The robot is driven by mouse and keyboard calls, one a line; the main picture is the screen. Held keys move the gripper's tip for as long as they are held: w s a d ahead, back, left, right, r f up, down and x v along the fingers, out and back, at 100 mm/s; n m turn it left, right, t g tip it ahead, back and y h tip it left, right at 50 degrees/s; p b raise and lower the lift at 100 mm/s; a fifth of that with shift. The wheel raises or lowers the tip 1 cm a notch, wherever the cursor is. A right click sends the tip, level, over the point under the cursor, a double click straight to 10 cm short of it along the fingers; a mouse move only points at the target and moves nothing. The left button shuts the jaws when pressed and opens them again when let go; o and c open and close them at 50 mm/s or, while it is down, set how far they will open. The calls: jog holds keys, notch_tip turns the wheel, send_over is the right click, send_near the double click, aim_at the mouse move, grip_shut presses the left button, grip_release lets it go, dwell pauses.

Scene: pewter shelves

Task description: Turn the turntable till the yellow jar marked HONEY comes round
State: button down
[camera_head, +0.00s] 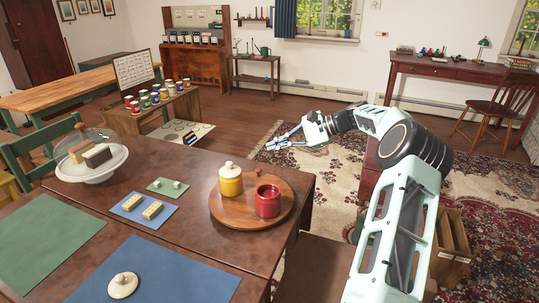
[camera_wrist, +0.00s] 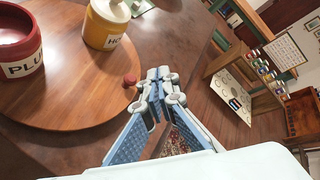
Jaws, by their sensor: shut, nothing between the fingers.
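The wooden turntable (camera_head: 231,216) lies on the dark table. It also fills the left of the wrist view (camera_wrist: 75,95). The yellow jar (camera_head: 230,186), with a cream lid, stands on its far left part; in the wrist view (camera_wrist: 105,32) its label shows only "HO", the rest turned out of sight. A red jar (camera_head: 267,204) with no lid stands beside it, its label partly reading "PLU" in the wrist view (camera_wrist: 22,72). A small red knob (camera_wrist: 130,80) sits at the turntable's rim. My gripper (camera_wrist: 160,76) is shut and empty, just right of the knob, apparently apart.
A cream lid (camera_head: 122,286) lies on the large blue mat (camera_head: 170,275). Yellow blocks lie on a smaller blue mat (camera_head: 133,216). A glass-domed cake stand (camera_head: 92,172) is at the left. Several small jars line a side bench (camera_head: 181,107).

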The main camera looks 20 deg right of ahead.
jog(key=s+d+r+n+g+h+p, duration=0.1)
jog(key=s+d+n+h+p, duration=0.45)
jog(key=n, duration=0.65)
send_near(270, 177)
jog(key=shift+h, duration=0.35)
jog(key=w+f, duration=0.3)
jog(key=w, duration=0.1)
jog(key=shift+f, duration=0.3)
jog(key=shift+w+a+r+b, duration=0.1)
jog(key=shift+w+a+b, duration=0.15)
jog(key=shift+a, duration=0.35)
jog(key=shift+w+a+r+b, duration=0.1)
jog(key=shift+w+a, duration=0.1)
jog(key=shift+a, duration=0.4)
jog(key=shift+w+a, duration=0.2)
jog(key=shift+a, duration=0.45)
jog(key=shift+w+d, duration=0.1)
